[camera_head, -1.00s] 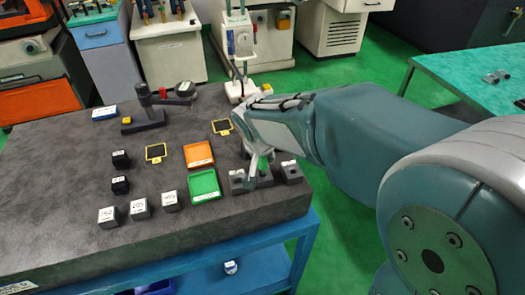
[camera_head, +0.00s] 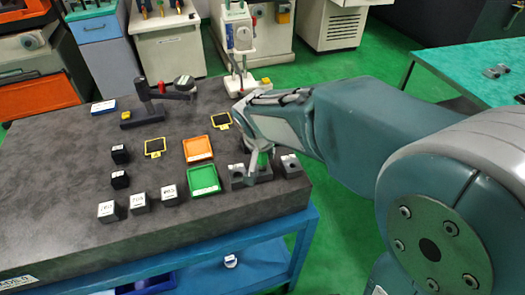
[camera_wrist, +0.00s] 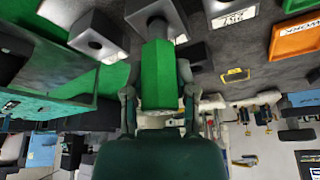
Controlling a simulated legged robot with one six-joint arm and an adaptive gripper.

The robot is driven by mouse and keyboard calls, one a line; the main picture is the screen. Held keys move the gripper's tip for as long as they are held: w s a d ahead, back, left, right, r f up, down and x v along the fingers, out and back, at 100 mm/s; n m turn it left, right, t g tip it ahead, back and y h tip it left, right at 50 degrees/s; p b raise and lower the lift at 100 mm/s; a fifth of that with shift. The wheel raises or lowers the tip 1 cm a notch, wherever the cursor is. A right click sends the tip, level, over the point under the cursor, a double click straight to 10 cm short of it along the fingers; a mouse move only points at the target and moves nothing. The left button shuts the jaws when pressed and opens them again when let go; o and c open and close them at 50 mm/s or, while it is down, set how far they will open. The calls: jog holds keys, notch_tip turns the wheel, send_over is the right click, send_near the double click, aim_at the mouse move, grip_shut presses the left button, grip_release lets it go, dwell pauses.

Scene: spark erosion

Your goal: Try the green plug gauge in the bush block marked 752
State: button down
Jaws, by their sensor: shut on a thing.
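The green plug gauge (camera_wrist: 160,80) stands between my fingers in the wrist view. My gripper (camera_wrist: 160,92) is shut on it. In the head view, the gauge (camera_head: 264,159) shows partly behind my gripper (camera_head: 256,166), over the middle of the grey holed stands (camera_head: 265,174). In the wrist view, a stand's hole (camera_wrist: 157,22) shows just past the gauge's far end; I cannot tell whether they touch. Three light grey blocks, left (camera_head: 109,211), middle (camera_head: 140,203) and right (camera_head: 169,194), stand at the front. One label in the wrist view (camera_wrist: 233,15) seems to read 752.
A green tray (camera_head: 203,193) and an orange tray (camera_head: 198,161) lie left of the stands. Bare slab (camera_head: 60,190) lies at left.

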jog(key=shift+f, duration=1.05)
dwell(1.0)
jog(key=shift+r, duration=0.1)
dwell(0.9)
jog(key=shift+r, duration=2.45)
